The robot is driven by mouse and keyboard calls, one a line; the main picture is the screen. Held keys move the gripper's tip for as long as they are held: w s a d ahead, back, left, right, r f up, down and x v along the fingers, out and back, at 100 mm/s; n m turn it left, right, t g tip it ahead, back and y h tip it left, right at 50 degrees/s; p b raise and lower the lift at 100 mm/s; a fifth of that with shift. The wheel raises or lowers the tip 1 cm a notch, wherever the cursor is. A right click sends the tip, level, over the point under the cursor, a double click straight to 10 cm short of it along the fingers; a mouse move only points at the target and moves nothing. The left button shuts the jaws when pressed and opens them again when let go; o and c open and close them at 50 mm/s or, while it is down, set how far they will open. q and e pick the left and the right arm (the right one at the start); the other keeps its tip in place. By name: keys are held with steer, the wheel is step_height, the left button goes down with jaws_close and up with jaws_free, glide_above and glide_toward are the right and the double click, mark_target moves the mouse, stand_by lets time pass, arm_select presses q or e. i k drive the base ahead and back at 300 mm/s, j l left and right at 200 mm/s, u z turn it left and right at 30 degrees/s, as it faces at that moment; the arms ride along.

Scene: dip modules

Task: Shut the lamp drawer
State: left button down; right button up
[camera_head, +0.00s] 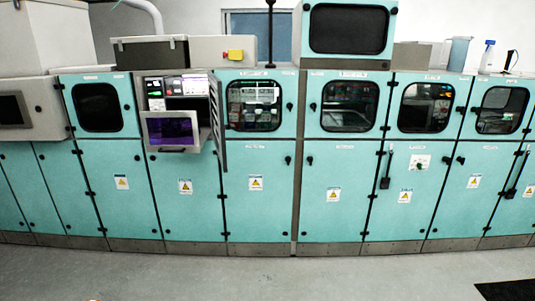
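What looks like the lamp drawer (153,132) is a pale grey unit with a dark purple front panel and a handle bar along its lower edge. It sticks out from the open upper bay of a teal cabinet (190,210). The bay's hinged door (217,120) stands open at the right of the drawer. Small modules (193,84) show on the shelves inside the bay. I cannot see how far out the drawer is. Neither of my grippers can be made out in this view.
Teal cabinets with dark windows run along the wall on both sides. A grey box with a screen (22,110) juts out at the left. Bottles (487,57) stand on top at the right. The grey floor (260,275) in front is clear, with a black mat (510,290) at lower right.

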mark_target(192, 142)
steer(key=i+j+z, duration=0.1)
steer(key=i, duration=0.4)
steer(key=i+j, duration=0.4)
steer(key=i+j+z, duration=0.15)
steer(key=i, duration=0.35)
steer(key=i+j, duration=0.1)
steer(key=j, duration=0.35)
steer(key=i+j, duration=0.1)
steer(key=j, duration=0.3)
steer(key=i+j, duration=0.15)
steer(key=j, duration=0.3)
steer(key=i+j+z, duration=0.1)
steer(key=j, duration=0.3)
